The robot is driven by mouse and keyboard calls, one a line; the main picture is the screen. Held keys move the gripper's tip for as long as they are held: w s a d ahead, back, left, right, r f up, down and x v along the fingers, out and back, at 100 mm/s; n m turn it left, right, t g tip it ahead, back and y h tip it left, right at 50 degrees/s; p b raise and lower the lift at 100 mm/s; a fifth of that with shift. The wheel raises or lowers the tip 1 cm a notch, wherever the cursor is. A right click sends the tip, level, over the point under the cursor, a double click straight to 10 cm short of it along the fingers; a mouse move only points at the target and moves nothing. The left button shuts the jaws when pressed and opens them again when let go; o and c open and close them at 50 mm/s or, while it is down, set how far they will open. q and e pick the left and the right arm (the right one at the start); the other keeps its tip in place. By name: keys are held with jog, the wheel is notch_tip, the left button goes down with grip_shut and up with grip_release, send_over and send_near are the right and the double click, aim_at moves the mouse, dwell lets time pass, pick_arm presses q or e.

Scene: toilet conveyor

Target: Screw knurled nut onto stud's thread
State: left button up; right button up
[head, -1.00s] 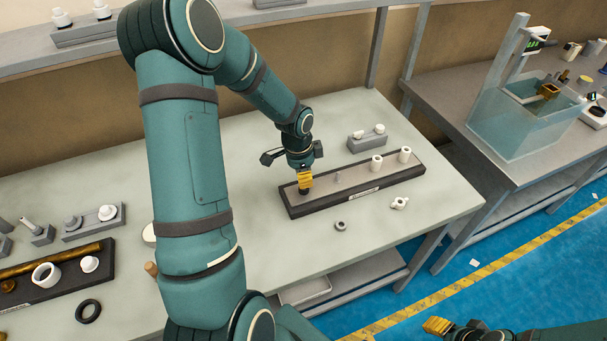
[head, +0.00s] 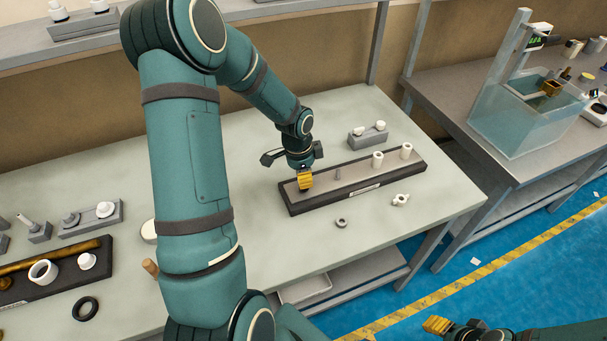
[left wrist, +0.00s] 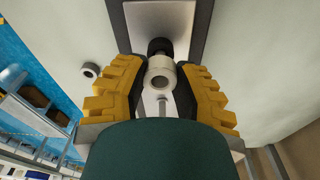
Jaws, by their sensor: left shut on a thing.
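My left gripper (head: 305,181) points down over the left end of a dark-rimmed tray (head: 355,198). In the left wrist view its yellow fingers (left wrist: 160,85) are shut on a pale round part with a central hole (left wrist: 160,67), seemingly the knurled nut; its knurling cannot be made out. A black round piece (left wrist: 160,45) shows just beyond it. Whether the part is on a thread is hidden. A thin grey stud (head: 338,173) stands upright on the tray, right of the gripper. My right gripper (head: 437,325) is at the bottom edge, away from the table; its jaws are unclear.
Two white cylinders (head: 377,160) (head: 405,151) stand at the tray's right end. A grey ring (head: 341,222) and a white lobed part (head: 400,200) lie in front. A grey block with white knobs (head: 367,135) stands behind. The table front is mostly clear.

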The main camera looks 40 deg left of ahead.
pick_arm(q)
jog(key=shift+f+b, duration=0.45)
jog(key=shift+f, duration=0.3)
jog(key=o, duration=0.8)
jog(key=shift+r, duration=0.1)
jog(key=shift+o, duration=0.2)
notch_tip(320, 180, up, 12)
jog(key=s, duration=0.1)
jog(key=shift+a, duration=0.4)
